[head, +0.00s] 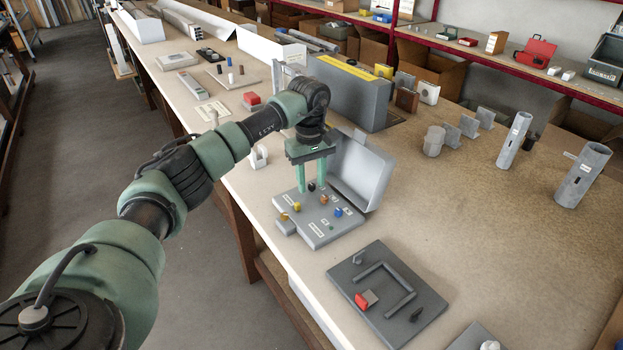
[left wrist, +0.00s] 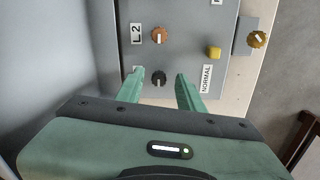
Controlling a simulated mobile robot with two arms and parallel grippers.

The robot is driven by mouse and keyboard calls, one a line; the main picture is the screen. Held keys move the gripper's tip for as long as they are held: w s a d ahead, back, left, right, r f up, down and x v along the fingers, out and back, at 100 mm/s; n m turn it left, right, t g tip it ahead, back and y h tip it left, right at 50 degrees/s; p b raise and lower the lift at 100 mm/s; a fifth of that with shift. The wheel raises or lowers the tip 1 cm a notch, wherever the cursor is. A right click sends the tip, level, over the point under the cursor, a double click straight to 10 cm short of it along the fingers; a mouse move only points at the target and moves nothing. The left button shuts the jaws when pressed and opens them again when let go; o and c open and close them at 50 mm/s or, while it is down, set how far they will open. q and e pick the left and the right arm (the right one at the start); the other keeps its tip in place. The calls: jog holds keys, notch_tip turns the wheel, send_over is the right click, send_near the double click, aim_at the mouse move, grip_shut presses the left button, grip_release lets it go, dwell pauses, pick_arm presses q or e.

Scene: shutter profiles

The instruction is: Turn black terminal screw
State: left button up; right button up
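The black terminal screw (head: 311,186) is a small dark knob on the grey panel box (head: 322,232), whose lid stands open. In the left wrist view the black terminal screw (left wrist: 158,79) has a light slot mark on top. My left gripper (head: 312,188) points down over the box. Its two green fingers are apart, one on each side of the black screw, with gaps visible in the left wrist view (left wrist: 159,83). I cannot tell the exact fingertip height. My right gripper is not in view.
A brown-orange screw (left wrist: 160,36) sits beside the black one, with a yellow knob (left wrist: 215,53) to the right. The raised lid (head: 362,170) stands close behind the gripper. A dark fixture plate (head: 345,272) lies in front.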

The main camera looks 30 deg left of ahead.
pick_arm(q)
grip_shut()
